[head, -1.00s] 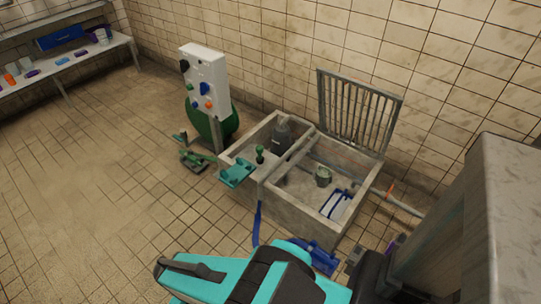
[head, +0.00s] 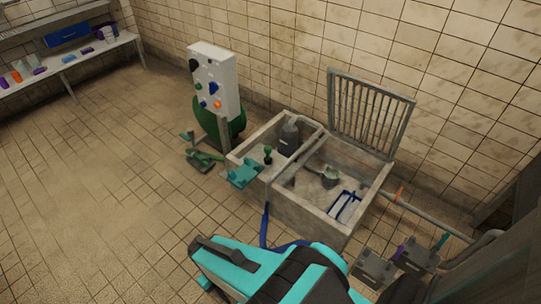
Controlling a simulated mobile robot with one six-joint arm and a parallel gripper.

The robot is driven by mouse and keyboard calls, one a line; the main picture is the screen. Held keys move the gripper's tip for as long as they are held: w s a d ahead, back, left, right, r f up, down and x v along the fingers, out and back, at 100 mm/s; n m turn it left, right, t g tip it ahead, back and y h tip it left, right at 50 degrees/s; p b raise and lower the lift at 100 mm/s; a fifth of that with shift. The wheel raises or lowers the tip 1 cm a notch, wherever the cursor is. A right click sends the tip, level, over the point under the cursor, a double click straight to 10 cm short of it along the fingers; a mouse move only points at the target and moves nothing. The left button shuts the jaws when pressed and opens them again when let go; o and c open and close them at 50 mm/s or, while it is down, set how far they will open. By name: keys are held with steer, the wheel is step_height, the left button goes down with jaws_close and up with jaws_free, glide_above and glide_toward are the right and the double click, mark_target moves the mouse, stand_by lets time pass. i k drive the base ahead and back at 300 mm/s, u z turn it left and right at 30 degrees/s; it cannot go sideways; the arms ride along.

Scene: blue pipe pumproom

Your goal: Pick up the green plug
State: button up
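A small dark green piece with a rounded top, apparently the green plug (head: 267,153), stands upright in the left compartment of the concrete basin (head: 310,216), close to its front wall. It looks small, and its lower end is hard to make out. My teal and black arm crosses the bottom of the head view, in front of the basin and well apart from the green piece. No gripper fingers can be made out, so whether they are open or shut does not show.
A teal bracket (head: 243,174) hangs at the basin's front left rim. A dark grey canister (head: 289,138) stands behind the green piece. A raised grate (head: 368,115) backs the basin. A white panel (head: 213,78) stands left of it.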

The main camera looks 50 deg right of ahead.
mark_target(268, 160)
steer(key=u, duration=0.05)
steer(key=i, duration=1)
steer(key=z, duration=0.05)
